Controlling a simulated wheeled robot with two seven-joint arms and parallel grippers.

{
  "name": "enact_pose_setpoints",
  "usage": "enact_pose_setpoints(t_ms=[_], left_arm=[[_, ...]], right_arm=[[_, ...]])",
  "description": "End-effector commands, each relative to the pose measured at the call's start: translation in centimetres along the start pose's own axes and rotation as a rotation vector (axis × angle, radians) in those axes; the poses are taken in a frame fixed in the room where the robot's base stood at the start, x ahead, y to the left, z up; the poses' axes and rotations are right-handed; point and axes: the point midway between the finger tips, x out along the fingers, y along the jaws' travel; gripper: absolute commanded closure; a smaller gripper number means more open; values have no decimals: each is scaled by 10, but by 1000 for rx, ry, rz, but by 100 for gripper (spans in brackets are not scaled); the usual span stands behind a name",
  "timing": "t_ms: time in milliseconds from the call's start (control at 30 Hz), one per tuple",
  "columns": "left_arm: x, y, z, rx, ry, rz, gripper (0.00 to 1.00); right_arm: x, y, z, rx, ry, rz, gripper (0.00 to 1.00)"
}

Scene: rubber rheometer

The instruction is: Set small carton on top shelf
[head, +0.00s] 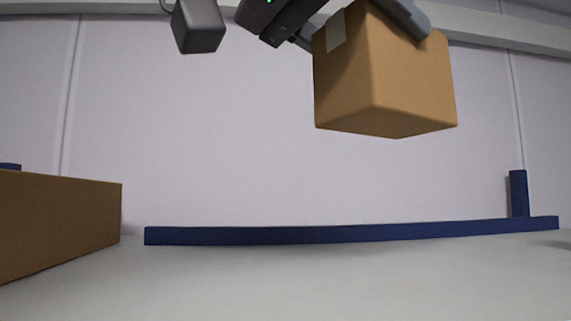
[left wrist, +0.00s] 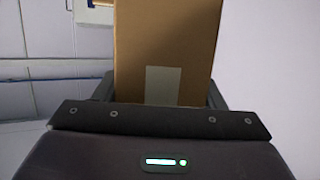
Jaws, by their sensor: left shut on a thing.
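The small carton (head: 385,75) is a brown cardboard box with a strip of lighter tape. It is held up in the air in the upper right of the head view, above a pale grey surface. My left gripper (head: 365,22) is shut on the carton, with a grey finger along its upper right side. In the left wrist view the carton (left wrist: 168,45) stands between the fingers, tape side toward me. The pale shelf surface (head: 330,285) has a dark blue rail (head: 350,234) along its far edge. My right gripper is not in view.
Another brown box (head: 55,225) stands on the surface at the left. A short blue post (head: 518,193) rises at the right end of the rail. The middle of the surface is clear. A pale panelled wall (head: 220,120) is behind.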

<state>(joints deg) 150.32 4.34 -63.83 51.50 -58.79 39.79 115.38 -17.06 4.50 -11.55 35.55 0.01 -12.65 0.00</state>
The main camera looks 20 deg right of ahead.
Motion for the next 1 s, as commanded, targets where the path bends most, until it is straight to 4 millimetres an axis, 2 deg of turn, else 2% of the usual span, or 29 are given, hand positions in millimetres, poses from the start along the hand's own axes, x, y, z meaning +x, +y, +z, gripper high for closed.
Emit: enact_pose_setpoints(t_ms=[133,400,567,1000], left_arm=[[6,-1,25,0,2,1,72],[23,0,76,-1,1,1,72],[28,0,91,-1,3,0,72],[39,0,128,-2,3,0,72]], right_arm=[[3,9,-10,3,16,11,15],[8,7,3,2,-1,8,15],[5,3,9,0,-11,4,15],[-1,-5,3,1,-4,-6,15]])
